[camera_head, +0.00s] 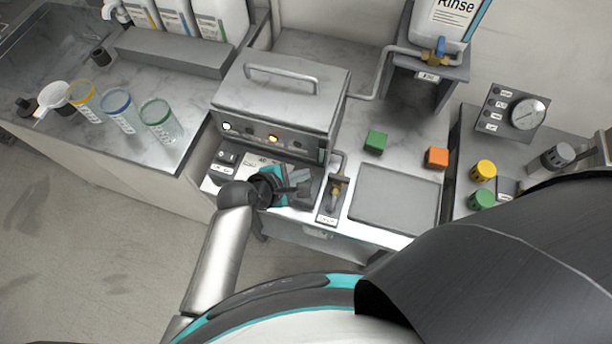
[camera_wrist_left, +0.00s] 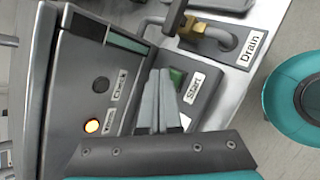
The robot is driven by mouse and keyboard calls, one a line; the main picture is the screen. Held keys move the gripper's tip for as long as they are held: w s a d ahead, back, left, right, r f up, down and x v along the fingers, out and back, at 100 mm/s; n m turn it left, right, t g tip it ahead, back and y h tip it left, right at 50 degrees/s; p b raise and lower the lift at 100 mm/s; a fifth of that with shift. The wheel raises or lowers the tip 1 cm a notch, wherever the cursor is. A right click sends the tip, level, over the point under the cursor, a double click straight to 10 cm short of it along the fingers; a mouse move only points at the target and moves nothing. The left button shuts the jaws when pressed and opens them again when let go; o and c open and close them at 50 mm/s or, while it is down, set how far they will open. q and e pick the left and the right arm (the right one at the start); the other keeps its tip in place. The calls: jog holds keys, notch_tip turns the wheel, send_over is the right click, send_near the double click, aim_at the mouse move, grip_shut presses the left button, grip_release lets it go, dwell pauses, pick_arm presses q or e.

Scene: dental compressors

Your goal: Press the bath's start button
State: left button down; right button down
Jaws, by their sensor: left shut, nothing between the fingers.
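The bath (camera_head: 280,95) is a metal box with a lid handle, standing on the counter in the head view. Its front panel carries lamps, one lit amber (camera_wrist_left: 92,126). The green start button (camera_wrist_left: 178,77) sits on a dark panel beside a "Start" label (camera_wrist_left: 194,88) in the left wrist view. My left gripper (camera_wrist_left: 161,75) is shut and empty, its fingertips right at the button and partly covering it. I cannot tell whether they touch it. My right gripper is not in view.
A drain valve (camera_head: 335,190) stands close to the right of the left gripper, with a "Drain" label (camera_wrist_left: 252,47). A rocker switch (camera_head: 228,158) is at the left. A green block (camera_head: 375,142), an orange block (camera_head: 436,157) and a grey tray (camera_head: 394,198) lie further right.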

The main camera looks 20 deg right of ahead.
pick_arm(q)
jog(key=shift+f, duration=0.45)
dwell(0.9)
jog(key=shift+r+p, duration=0.85)
jog(key=shift+p, duration=0.1)
jog(key=shift+r, duration=0.1)
notch_tip(320, 180, up, 5)
jog(key=p, duration=0.6)
dwell(0.5)
